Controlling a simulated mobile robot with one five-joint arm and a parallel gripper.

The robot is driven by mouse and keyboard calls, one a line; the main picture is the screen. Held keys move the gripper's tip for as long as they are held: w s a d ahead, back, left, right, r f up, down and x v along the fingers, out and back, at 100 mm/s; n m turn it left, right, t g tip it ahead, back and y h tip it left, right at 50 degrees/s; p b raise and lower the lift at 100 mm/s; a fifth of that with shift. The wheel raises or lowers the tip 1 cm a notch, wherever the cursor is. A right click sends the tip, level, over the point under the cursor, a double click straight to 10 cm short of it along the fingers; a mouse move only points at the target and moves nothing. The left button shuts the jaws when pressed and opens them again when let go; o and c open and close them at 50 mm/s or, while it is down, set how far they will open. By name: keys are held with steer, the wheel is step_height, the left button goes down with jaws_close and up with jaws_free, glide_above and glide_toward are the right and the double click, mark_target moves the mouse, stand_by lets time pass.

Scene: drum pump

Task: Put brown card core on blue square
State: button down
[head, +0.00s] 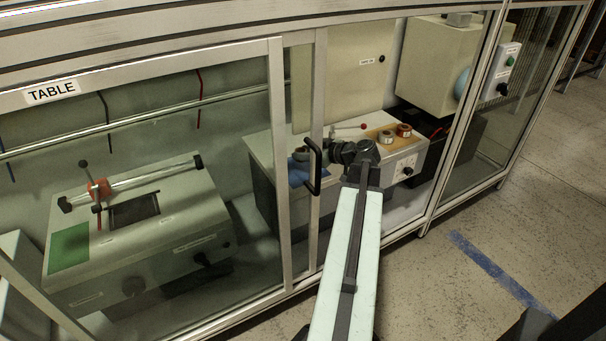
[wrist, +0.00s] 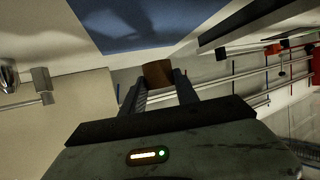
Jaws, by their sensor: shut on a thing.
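The brown card core (wrist: 158,73) sits between the fingertips of my gripper (wrist: 161,78) in the wrist view. My gripper is shut on it. The blue square (wrist: 135,22) lies beyond the core in the wrist view, with a dark shadow across part of it. In the head view the blue square (head: 300,174) is on the left part of the bench top, partly covered by the door frame. The gap between core and square is hard to judge.
My arm reaches through the cabinet front near a black door handle (head: 314,167). An orange-brown patch (head: 381,130) with two ring-shaped rolls (head: 404,130) lies right on the bench. A machine with a green patch (head: 68,247) is at left.

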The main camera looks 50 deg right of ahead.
steer(key=shift+f, duration=0.2)
step_height(320, 180, down, 4)
steer(key=b, duration=0.3)
steer(key=shift+b, duration=0.35)
steer(key=shift+r, duration=0.25)
steer(key=shift+f, duration=0.25)
steer(key=c, duration=0.9)
jaws_free()
steer(key=shift+r, duration=0.1)
steer(key=shift+r, duration=0.15)
steer(key=p+v, duration=0.5)
steer(key=v, duration=0.7)
steer(key=shift+a, duration=0.1)
